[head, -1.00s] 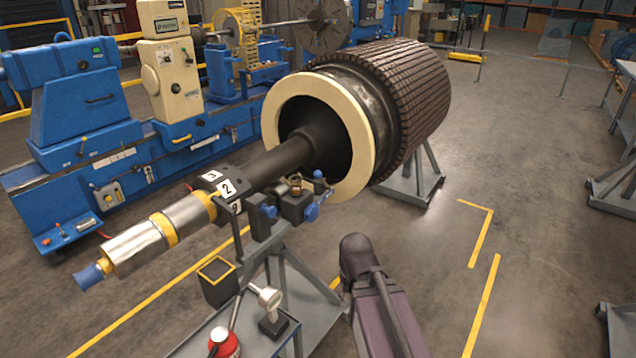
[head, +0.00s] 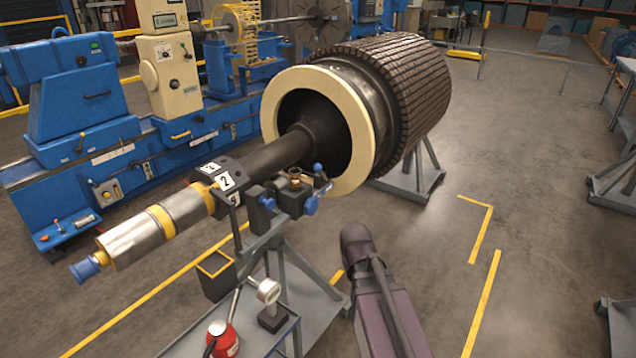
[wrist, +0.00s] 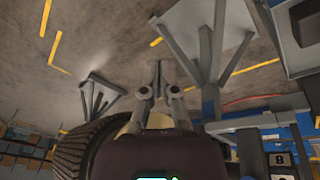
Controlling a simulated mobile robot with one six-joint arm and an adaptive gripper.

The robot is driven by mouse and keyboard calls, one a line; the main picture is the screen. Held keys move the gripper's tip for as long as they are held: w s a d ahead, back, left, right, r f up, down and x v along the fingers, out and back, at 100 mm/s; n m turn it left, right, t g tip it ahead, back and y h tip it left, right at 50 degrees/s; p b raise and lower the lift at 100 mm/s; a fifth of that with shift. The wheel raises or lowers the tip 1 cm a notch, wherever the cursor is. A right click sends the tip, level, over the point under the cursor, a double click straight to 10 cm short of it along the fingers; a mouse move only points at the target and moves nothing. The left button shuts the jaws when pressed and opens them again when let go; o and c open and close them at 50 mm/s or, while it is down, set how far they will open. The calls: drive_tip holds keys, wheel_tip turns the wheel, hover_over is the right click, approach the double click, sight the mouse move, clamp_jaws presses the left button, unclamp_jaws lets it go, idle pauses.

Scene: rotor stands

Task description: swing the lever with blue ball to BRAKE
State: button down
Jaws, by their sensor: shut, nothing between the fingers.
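The lever with a blue ball (head: 318,168) is small in the head view, on the clamp block beside the shaft, in front of the cream ring of the rotor. Its ball points up. I cannot read any BRAKE mark. My gripper shows in the wrist view (wrist: 159,68) with its fingers together and empty, over the floor and apart from the stands. In the head view my arm stands at the lower middle, right of the lever, and the fingers cannot be made out. The lever cannot be made out in the wrist view.
The big rotor (head: 400,95) and its shaft (head: 265,160) rest on grey stands (head: 410,180). A blue machine (head: 80,100) stands behind. Open floor lies to the right.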

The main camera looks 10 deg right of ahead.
drive_tip(key=w+d+f+n+t+h+b, duration=0.1)
drive_tip(key=w+d+n+t+h+b, duration=0.25)
drive_tip(key=w, duration=0.95)
drive_tip(key=n+t+y+b, duration=1)
drive_tip(key=n+t+b, duration=0.45)
drive_tip(key=n, duration=0.65)
approach(322, 174)
drive_tip(key=s+d, duration=0.2)
drive_tip(key=shift+w+a+n+g+y+b, duration=0.1)
drive_tip(key=shift+a+n+g+y+b, duration=0.4)
drive_tip(key=shift+n+y, duration=0.5)
drive_tip(key=shift+a+n+g+y+b, duration=0.3)
drive_tip(key=shift+a+n+y+b, duration=0.3)
drive_tip(key=shift+n+y, duration=0.35)
drive_tip(key=shift+r, duration=0.1)
drive_tip(key=shift+p+x, duration=1.2)
drive_tip(key=shift+x, duration=3.8)
drive_tip(key=shift+d, duration=0.1)
